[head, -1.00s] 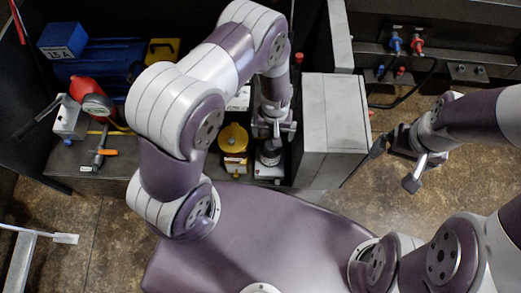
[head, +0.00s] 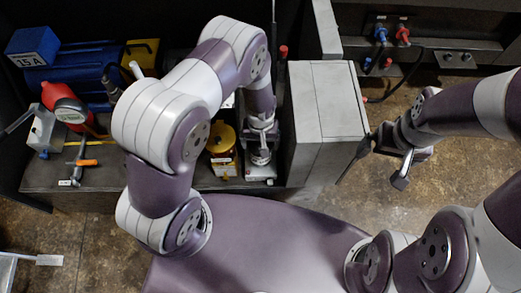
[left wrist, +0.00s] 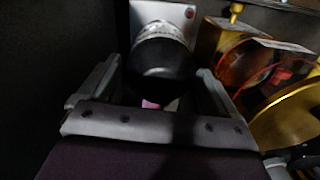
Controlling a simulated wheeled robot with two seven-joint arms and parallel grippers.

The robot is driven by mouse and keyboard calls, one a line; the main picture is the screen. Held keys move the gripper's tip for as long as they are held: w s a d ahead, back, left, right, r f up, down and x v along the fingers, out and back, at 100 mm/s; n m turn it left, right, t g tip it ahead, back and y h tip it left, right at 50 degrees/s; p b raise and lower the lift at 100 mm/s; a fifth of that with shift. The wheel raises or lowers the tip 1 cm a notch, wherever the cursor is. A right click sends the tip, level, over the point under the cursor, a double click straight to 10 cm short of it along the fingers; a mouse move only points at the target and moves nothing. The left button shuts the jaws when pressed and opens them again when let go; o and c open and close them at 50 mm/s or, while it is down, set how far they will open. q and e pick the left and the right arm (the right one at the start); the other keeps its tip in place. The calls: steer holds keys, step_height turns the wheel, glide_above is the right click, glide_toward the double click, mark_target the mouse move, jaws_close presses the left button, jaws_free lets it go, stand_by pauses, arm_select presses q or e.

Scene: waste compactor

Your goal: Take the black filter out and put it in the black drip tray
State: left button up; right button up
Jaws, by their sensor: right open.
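The black filter (left wrist: 162,68) hangs below a silver collar in the left wrist view, with its dark rounded end facing the camera. My left gripper (left wrist: 158,75) has one finger on each side of it, with narrow gaps that look like no firm contact. In the head view my left gripper (head: 262,141) points down over the filter spot beside the yellow filter, and the black filter is mostly hidden there. My right gripper (head: 383,167) is open and empty at the right, over the floor. I cannot make out the black drip tray.
A yellow filter unit (head: 222,140) stands close to the left of my left gripper. A grey cabinet (head: 325,110) stands close to its right. A red gauge bottle (head: 66,103) and an orange-handled valve (head: 82,163) sit on the left of the shelf.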

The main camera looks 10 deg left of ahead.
arm_select(q)
steer(key=c, duration=0.8)
steer(key=n, duration=0.3)
steer(key=shift+r+p, duration=0.1)
steer(key=shift+p, duration=0.3)
steer(key=shift+n, duration=1.2)
steer(key=shift+n+p, duration=0.3)
steer(key=shift+n, duration=0.8)
steer(key=shift+o, duration=0.2)
steer(key=shift+s+n, duration=0.1)
steer(key=shift+n, duration=0.8)
steer(key=shift+s+a+r+n, duration=0.15)
steer(key=shift+a+n, duration=0.1)
steer(key=shift+n, duration=0.25)
steer(key=shift+c, duration=0.2)
steer(key=shift+a, duration=0.1)
steer(key=shift+c, duration=1.4)
steer(key=shift+o, duration=0.6)
steer(key=shift+n, duration=0.7)
steer(key=shift+o, duration=0.4)
steer(key=shift+s+n+p, duration=0.1)
steer(key=shift+n+p, duration=0.3)
steer(key=shift+n, duration=1.5)
arm_select(e)
steer(key=shift+s+a+r, duration=0.15)
steer(key=shift+a+r, duration=0.2)
steer(key=shift+r, duration=0.35)
steer(key=shift+s+a+r, duration=0.1)
steer(key=shift+a+r, duration=0.25)
steer(key=shift+r, duration=0.35)
